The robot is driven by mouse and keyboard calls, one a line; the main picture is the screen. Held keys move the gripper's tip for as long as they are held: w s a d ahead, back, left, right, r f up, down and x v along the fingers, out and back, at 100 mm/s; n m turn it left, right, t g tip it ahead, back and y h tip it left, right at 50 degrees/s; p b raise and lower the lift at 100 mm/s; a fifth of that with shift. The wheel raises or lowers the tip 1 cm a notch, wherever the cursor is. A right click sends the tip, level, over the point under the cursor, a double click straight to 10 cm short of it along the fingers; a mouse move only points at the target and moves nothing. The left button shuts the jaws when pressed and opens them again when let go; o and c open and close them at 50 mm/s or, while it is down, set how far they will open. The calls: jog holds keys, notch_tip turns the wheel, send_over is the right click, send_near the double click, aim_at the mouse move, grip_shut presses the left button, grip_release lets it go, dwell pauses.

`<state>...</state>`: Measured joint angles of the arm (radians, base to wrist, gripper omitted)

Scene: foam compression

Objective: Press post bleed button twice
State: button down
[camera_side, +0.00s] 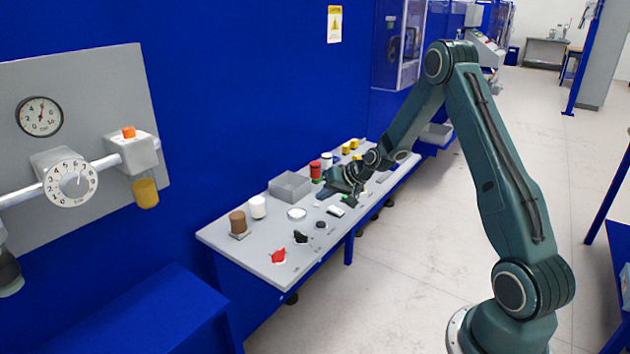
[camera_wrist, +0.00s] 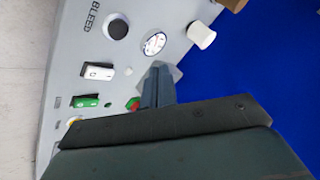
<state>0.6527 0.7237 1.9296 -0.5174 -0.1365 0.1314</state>
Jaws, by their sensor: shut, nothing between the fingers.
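A round black button (camera_wrist: 117,28) in a white ring lies beside the printed word BLEED in the wrist view. In the side view it seems to be the small dark disc (camera_side: 320,225) near the table's front edge. My gripper (camera_side: 327,194) is shut and empty above the middle of the grey table. In the wrist view its closed fingers (camera_wrist: 158,83) are below and to the right of the black button, apart from it. Nothing covers the button in the wrist view.
A white rocker switch (camera_wrist: 98,72), a green rocker switch (camera_wrist: 87,101) and a round gauge (camera_wrist: 155,43) lie near my fingers. A grey box (camera_side: 290,187) and a white cylinder (camera_side: 258,207) stand on the table (camera_side: 225,236). A blue wall (camera_side: 240,90) rises behind.

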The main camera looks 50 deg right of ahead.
aim_at(324, 225)
jog(key=shift+f, duration=3.25)
jog(key=shift+f, duration=0.9)
dwell(0.8)
jog(key=shift+r, duration=0.85)
jog(key=shift+r, duration=0.1)
jog(key=shift+r, duration=2.4)
